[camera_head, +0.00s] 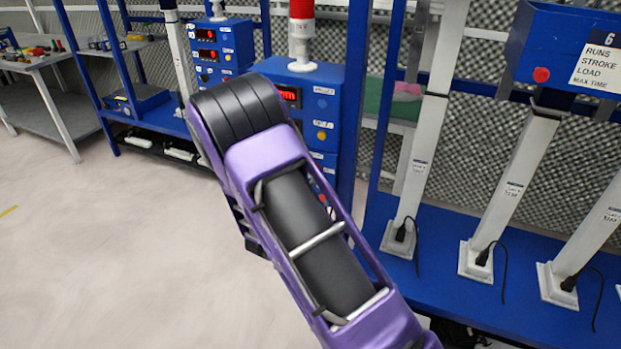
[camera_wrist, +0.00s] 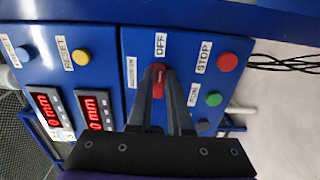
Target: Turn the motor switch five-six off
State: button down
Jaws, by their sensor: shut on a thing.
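In the wrist view a red switch knob (camera_wrist: 158,86) sits below an "OFF" label (camera_wrist: 160,44) on a blue control panel (camera_wrist: 185,45). My gripper (camera_wrist: 160,76) reaches onto the panel from below in that view. Its two dark fingers are shut on the red knob, one on each side, and hide part of it. The number of this switch cannot be read. In the head view my purple arm covers the knob and the gripper; part of a blue cabinet (camera_head: 325,105) shows behind it.
Close to the fingers are a red button (camera_wrist: 227,62) by a "STOP" label and a green button (camera_wrist: 213,99). A yellow button (camera_wrist: 81,57) and red displays (camera_wrist: 94,110) are at left. A blue bench (camera_head: 430,285) with white columns stands right; open floor (camera_head: 110,250) lies left.

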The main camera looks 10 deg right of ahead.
dwell(0.3)
jog(key=c, duration=0.8)
grip_release()
jog(key=shift+c, duration=0.2)
jog(key=v, duration=1.7)
jog(key=shift+a, duration=0.15)
jog(key=shift+s, duration=0.1)
